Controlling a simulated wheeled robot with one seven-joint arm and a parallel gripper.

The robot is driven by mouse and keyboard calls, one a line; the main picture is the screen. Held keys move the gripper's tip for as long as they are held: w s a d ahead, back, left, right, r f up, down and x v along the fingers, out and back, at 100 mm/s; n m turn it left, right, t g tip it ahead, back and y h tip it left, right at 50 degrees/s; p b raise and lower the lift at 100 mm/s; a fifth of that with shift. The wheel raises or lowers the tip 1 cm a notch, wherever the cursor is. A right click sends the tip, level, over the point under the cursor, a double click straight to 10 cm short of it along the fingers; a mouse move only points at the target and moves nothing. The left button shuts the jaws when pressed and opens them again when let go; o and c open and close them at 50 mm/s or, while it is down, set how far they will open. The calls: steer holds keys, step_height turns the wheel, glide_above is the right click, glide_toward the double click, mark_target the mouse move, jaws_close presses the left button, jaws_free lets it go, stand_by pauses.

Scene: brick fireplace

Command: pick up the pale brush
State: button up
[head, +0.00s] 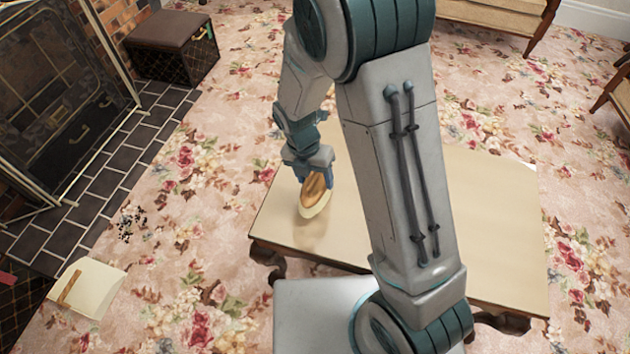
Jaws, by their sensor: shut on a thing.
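The pale brush (315,204) has a tan-orange wooden back and a cream lower edge. It is in the middle of the head view, tilted, over the left part of the pale wooden table (277,214). My gripper (317,178) is shut on the brush from above. A soft shadow shows on the table top below the brush; I cannot tell exactly how far apart they are. The fingers are partly hidden by the brush and my wrist. My arm hides the middle of the table.
A fireplace screen (60,100) stands at the left on dark hearth tiles (95,190). A boxy stool (172,45) stands behind it. A cream book-like thing (88,288) and dark crumbs (131,222) lie at left. The table's right part (495,200) is clear.

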steer(key=s+d+r+p, duration=0.2)
steer(key=s+d+r, duration=0.5)
steer(key=s+d, duration=0.1)
steer(key=shift+d, duration=0.15)
steer(key=shift+o, duration=0.5)
steer(key=shift+r+p, duration=0.15)
steer(key=shift+p, duration=0.2)
